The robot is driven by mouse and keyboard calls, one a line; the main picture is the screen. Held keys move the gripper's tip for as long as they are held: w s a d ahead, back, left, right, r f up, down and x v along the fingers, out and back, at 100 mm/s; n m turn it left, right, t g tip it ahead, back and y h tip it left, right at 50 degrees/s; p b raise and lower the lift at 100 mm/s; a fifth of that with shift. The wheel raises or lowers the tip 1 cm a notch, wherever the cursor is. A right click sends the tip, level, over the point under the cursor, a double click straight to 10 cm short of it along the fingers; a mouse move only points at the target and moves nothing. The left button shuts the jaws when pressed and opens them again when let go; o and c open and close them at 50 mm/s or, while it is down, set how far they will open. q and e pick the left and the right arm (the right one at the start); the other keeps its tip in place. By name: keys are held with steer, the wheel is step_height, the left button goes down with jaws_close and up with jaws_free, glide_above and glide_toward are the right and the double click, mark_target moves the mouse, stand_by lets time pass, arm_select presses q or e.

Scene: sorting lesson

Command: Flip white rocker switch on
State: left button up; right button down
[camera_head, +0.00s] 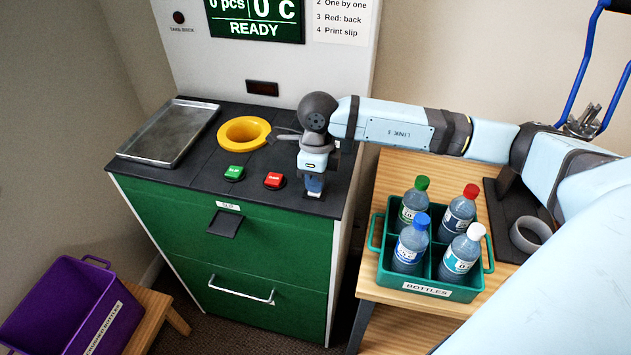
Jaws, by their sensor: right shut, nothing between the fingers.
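My right gripper (314,188) points down at the right end of the dark counter top (200,170), right of the red button. It is shut and holds nothing. No white rocker switch can be made out; the gripper and wrist cover that part of the counter and may hide it. I cannot tell whether the fingertips touch anything. The display (254,20) above the counter is lit and reads READY. My left gripper is not in view.
On the counter are a metal tray (170,130), a yellow ring (243,132), a green button (234,173) and a red button (273,180). A green bottle crate (383,270) stands on the wooden table at right. A purple bin (60,300) is at lower left.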

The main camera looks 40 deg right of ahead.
steer(key=shift+w+d+f, duration=0.1)
steer(key=shift+d, duration=0.05)
steer(key=shift+w+d, duration=0.5)
steer(key=shift+d, duration=0.05)
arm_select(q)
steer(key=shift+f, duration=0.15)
arm_select(e)
steer(key=shift+s+a+r, duration=0.1)
steer(key=shift+r, duration=0.15)
steer(key=r, duration=0.1)
steer(key=r+p, duration=0.1)
steer(key=r, duration=0.1)
steer(key=d+r, duration=0.1)
steer(key=shift+w+r, duration=0.35)
arm_select(q)
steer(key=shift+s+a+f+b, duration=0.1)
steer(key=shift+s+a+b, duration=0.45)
steer(key=shift+b, duration=0.25)
arm_select(e)
step_height(320, 180, up, 9)
steer(key=shift+w+d, duration=0.25)
steer(key=shift+w, duration=0.05)
